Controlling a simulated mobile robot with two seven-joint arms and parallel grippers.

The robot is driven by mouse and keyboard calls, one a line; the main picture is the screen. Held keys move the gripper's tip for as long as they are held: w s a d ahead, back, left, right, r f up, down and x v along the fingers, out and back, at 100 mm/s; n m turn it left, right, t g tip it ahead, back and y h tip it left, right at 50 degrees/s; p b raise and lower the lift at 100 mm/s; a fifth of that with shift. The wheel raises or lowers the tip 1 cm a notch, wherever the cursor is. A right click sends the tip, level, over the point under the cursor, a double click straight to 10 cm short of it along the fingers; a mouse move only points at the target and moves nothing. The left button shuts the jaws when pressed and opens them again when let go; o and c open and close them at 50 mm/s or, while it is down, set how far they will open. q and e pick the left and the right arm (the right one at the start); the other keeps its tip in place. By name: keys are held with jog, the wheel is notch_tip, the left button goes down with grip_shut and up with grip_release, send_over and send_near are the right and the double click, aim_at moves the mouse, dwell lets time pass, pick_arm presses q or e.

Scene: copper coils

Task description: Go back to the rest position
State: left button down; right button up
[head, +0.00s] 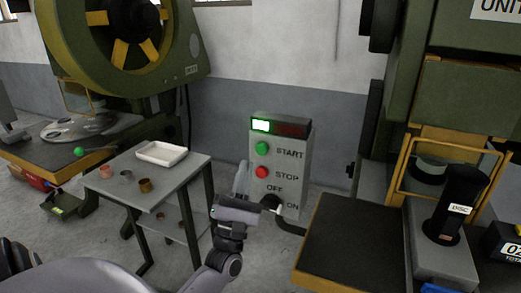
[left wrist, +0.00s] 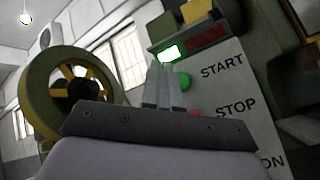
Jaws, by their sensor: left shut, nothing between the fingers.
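My left gripper (head: 241,178) is in front of the left edge of the grey control box (head: 287,150) in the head view. Its fingers are together with nothing between them. In the left wrist view the shut fingers (left wrist: 161,85) point up, just left of the green START button (left wrist: 185,82); I cannot tell whether they touch the box. The box has a lit green lamp (head: 261,125), a dark red lamp (head: 291,129), a red STOP button (head: 262,172) and a black OFF/ON knob (head: 270,202). My right gripper does not show.
A small grey table (head: 190,165) at left bears a white tray (head: 161,154) and several copper coils (head: 145,185). A green press (head: 125,45) stands behind it. At right are a dark-topped table (head: 345,235) and another machine with a black DISC cylinder (head: 461,190).

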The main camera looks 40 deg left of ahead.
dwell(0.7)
pick_arm(q)
jog(key=s+d+f+m+g+h+p, duration=0.1)
jog(key=d+f+m+g+h+p, duration=0.15)
jog(key=d+f+m+h, duration=0.6)
jog(key=s+d+f+m+g+h+p, duration=0.1)
jog(key=d+f+m+g+h, duration=0.4)
jog(key=m, duration=0.7)
jog(key=s+d+f+m+g+p, duration=0.1)
jog(key=s+d+f+m+g, duration=0.1)
jog(key=s+f+m, duration=0.4)
jog(key=s+d+f+m+g, duration=0.3)
jog(key=s+f+m+g, duration=0.2)
jog(key=m, duration=0.4)
jog(key=shift+s+f+p, duration=0.4)
jog(key=shift+s+f, duration=0.35)
jog(key=shift+s, duration=0.4)
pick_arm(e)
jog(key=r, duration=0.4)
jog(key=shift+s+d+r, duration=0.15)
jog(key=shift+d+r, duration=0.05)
pick_arm(q)
jog(key=shift+d, duration=0.1)
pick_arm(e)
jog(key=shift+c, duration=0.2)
